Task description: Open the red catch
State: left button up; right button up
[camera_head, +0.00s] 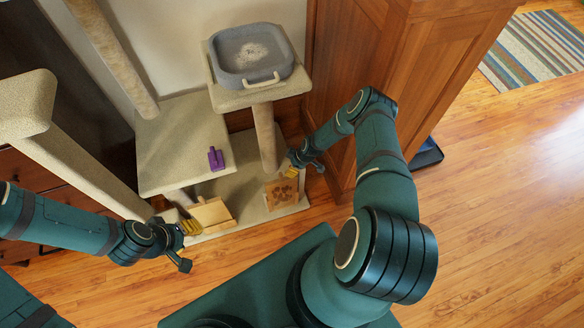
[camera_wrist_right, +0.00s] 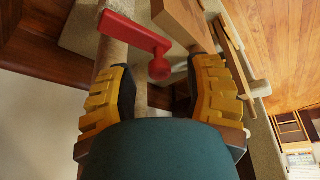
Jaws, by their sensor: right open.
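The red catch (camera_wrist_right: 138,33) shows in the right wrist view as a flat red bar with a round knob at its lower end. The knob lies between the yellow-padded fingers of my right gripper (camera_wrist_right: 162,68), which are open with visible space on both sides. A wooden block (camera_wrist_right: 183,22) is just right of the catch. In the head view my right gripper (camera_head: 291,172) is above a wooden box with a dark pattern (camera_head: 282,193); I cannot make out the catch there. My left gripper (camera_head: 187,232) is low at the left, near a light wooden box (camera_head: 211,213); its opening is unclear.
A beige cat tree has a middle platform (camera_head: 165,150) with a purple object (camera_head: 215,158) on it. A grey tray (camera_head: 250,55) sits on the higher platform. A wooden cabinet (camera_head: 400,70) stands close to my right arm.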

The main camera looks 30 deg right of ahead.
jog(key=shift+w+f, duration=0.1)
jog(key=shift+f, duration=0.2)
grip_shut()
jog(key=shift+a, duration=0.1)
jog(key=shift+w+m, duration=0.3)
jog(key=shift+m, duration=0.5)
grip_release()
